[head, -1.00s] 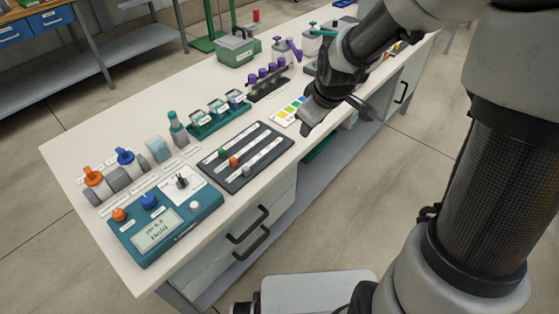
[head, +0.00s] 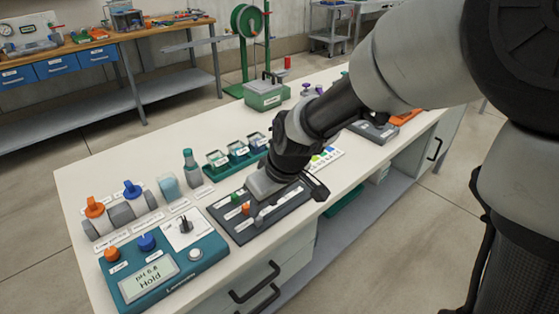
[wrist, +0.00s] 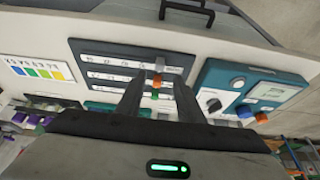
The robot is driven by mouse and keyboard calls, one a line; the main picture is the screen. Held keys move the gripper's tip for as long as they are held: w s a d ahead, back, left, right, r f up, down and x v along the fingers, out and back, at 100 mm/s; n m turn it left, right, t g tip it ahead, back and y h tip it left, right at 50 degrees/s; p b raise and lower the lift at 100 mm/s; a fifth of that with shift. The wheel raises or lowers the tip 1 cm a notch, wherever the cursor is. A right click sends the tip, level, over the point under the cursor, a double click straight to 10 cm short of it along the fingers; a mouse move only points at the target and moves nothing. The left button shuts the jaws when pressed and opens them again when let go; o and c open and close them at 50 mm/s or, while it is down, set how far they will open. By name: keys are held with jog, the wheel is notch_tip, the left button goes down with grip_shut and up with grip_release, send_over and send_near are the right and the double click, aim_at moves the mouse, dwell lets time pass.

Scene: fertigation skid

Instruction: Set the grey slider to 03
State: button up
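The dark slider panel (head: 238,231) lies on the white bench, with green (head: 236,198), orange (head: 246,208) and grey (head: 258,221) slider knobs near its left end. My gripper (head: 288,190) hangs over the panel and hides part of it. In the wrist view the panel (wrist: 88,47) shows three labelled slots; the numbers are too small to read. My gripper (wrist: 158,92) is open there, its two fingers apart and empty. The orange knob (wrist: 157,80) and green knob (wrist: 155,95) show between the fingers in the picture. The grey knob (wrist: 160,57) shows beyond the fingertips.
A teal pH meter box (head: 165,268) with knobs stands left of the panel. Orange and blue valves (head: 95,208), a bottle (head: 191,168) and a teal tray of jars (head: 238,152) stand behind. A colour chart (head: 328,154) lies to the right.

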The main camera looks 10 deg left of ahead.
aim_at(260, 219)
jog(key=b+x, duration=0.1)
jog(key=x, duration=0.5)
jog(key=shift+w+a+f, duration=0.1)
jog(key=shift+w+f, duration=0.1)
jog(key=shift+f, duration=0.05)
grip_shut()
